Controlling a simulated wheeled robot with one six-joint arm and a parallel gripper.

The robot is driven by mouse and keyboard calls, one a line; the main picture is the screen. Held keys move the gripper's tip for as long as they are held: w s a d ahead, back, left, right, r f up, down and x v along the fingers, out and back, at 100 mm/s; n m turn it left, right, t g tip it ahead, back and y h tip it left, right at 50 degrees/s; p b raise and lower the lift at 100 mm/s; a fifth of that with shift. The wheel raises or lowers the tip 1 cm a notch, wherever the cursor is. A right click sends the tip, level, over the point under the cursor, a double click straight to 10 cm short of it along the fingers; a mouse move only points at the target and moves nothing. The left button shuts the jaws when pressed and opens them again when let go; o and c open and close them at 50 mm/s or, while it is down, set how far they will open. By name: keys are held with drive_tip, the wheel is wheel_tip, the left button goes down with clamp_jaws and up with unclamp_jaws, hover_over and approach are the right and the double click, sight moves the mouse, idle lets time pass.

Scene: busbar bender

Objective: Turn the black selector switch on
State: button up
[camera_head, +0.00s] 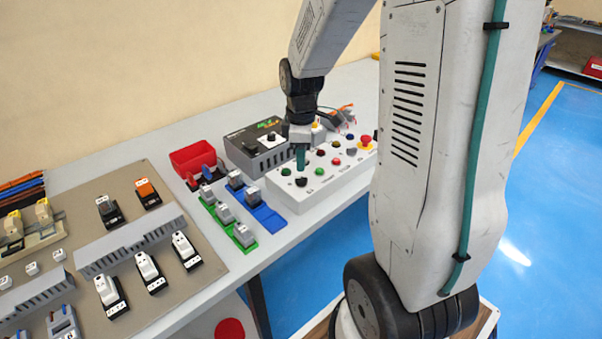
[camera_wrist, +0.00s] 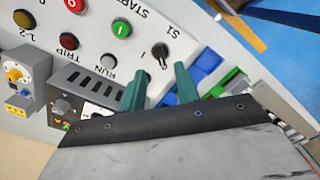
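The black selector switch (camera_wrist: 160,50) sits on the white control panel (camera_wrist: 195,25), beside the printed label S1. In the head view the switch (camera_head: 301,182) is at the panel's near left corner, just below my gripper (camera_head: 300,158). In the wrist view my gripper (camera_wrist: 160,72) has its two teal fingers apart, with nothing between the tips. The fingers point toward the switch, one toward each side of it. I cannot tell whether they touch it. The position of its handle is too small to read surely.
A green START button (camera_wrist: 121,28), a red button (camera_wrist: 75,5) and lamps share the panel. A red mushroom button (camera_head: 366,140) stands at its far right. A grey box with knobs (camera_head: 258,148) is behind. Blue and green rails (camera_head: 268,220) with grey blocks lie left.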

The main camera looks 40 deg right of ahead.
sight(301, 178)
wheel_tip(301, 178, down, 6)
drive_tip(key=shift+r, duration=0.1)
clamp_jaws()
